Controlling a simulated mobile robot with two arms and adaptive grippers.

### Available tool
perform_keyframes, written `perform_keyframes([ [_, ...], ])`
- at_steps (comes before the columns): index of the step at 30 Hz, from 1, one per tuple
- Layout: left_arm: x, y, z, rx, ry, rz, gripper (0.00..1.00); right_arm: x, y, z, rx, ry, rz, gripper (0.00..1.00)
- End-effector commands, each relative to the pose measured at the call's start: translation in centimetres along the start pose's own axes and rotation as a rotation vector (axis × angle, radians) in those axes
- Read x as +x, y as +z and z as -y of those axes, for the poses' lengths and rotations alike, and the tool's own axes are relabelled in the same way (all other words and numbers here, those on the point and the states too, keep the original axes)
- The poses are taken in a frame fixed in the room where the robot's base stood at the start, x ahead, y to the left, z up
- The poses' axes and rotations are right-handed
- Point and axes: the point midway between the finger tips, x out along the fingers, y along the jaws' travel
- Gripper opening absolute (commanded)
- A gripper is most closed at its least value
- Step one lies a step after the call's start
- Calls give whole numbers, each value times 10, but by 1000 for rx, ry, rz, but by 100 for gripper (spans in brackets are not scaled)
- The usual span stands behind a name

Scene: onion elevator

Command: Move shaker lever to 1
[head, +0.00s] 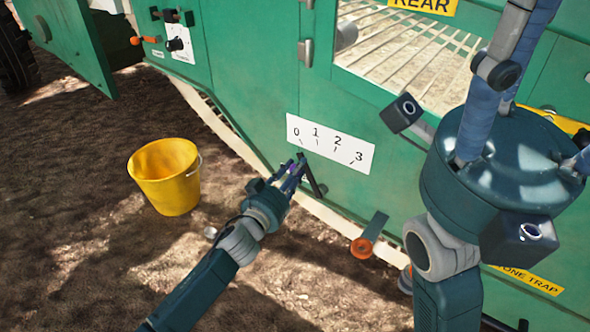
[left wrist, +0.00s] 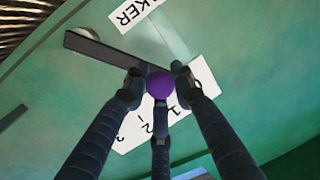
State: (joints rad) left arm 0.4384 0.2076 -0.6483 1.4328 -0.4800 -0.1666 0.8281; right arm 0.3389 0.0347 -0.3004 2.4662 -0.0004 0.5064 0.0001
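The shaker lever (head: 313,178) is a dark bar on the green machine panel, just below the white scale plate (head: 333,145) marked 0 to 3. Its free end lies nearest the 0 mark. In the left wrist view the lever bar (left wrist: 105,52) runs to a purple knob (left wrist: 160,84). My left gripper (head: 292,168) is at that end, its fingers (left wrist: 159,90) closed around the knob and partly hiding it. My right gripper (head: 500,112) is close to the head camera at the right, with fingers spread and no object seen between them; its fingertips run out of frame.
A yellow bucket (head: 172,190) stands on the ground to the left. An orange-knobbed handle (head: 364,246) sticks out low on the panel, right of the lever. A barred window (head: 405,55) is above. Other controls (head: 178,42) sit at the upper left.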

Motion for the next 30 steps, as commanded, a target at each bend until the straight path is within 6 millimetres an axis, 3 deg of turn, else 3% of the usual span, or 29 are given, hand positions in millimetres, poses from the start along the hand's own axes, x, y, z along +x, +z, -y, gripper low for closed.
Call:
perform_keyframes([
  [6, 0, -5, -4, 31, 1, -9, 0, 3, 0, 0, 0, 0, -2, 55],
  [16, -5, -18, -31, 314, -4, -59, 0, -6, 8, -3, 5, 15, 33, 55],
  [26, -5, -19, -34, 346, -4, -65, 0, -9, 11, -3, 5, 16, 43, 55],
  [27, -5, -19, -34, 346, -4, -66, 27, -8, 11, -3, 5, 15, 42, 55],
  [30, -5, -19, -34, 346, -4, -65, 43, -8, 10, -3, 5, 15, 40, 55],
])
